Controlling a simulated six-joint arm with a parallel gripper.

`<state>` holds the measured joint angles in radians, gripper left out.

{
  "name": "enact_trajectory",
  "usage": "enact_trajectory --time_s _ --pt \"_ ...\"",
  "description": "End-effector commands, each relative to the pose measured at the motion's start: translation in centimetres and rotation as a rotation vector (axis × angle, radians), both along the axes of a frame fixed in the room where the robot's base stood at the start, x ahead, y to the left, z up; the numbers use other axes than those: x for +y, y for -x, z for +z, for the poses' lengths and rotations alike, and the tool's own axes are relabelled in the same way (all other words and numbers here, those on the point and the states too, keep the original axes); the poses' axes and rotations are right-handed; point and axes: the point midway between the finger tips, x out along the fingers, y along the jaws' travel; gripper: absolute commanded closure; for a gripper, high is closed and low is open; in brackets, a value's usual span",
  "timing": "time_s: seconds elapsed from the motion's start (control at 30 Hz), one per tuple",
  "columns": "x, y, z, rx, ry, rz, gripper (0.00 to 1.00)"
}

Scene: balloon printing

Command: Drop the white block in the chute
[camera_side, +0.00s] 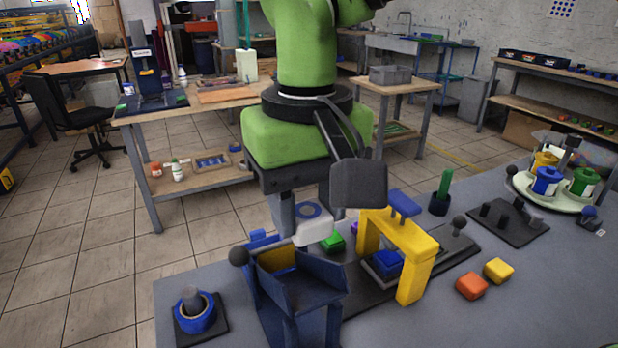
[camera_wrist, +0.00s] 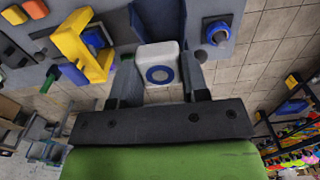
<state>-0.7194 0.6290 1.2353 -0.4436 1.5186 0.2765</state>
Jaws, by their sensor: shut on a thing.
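The white block (camera_side: 314,233) has a blue ring mark on one face. My gripper (camera_wrist: 160,76) is shut on it, with one finger on each side in the wrist view. The block (camera_wrist: 158,52) hangs clear of the table. The dark blue chute (camera_side: 307,284) stands on the table's near side, its open top facing up. In the side view the block is just above and behind the chute's back edge. In the wrist view the chute (camera_wrist: 160,16) lies just beyond the block, partly hidden by it. I cannot tell whether any of the block is over the opening.
A grey ball-ended lever (camera_side: 238,256) crosses the chute's back. A yellow arch (camera_side: 415,275) stands right of it over a blue block (camera_side: 387,262). A blue ring on a post (camera_side: 195,313) is at left. Orange (camera_side: 472,286) and yellow (camera_side: 498,270) blocks lie right.

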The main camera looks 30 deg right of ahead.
Motion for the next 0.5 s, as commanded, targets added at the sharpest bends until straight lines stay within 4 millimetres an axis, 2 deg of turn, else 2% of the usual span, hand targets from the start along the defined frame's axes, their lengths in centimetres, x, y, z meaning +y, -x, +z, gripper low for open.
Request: enact_trajectory --time_s 0.5 --pt "-0.1 0.0 -4.8 0.003 0.001 0.0 0.79"
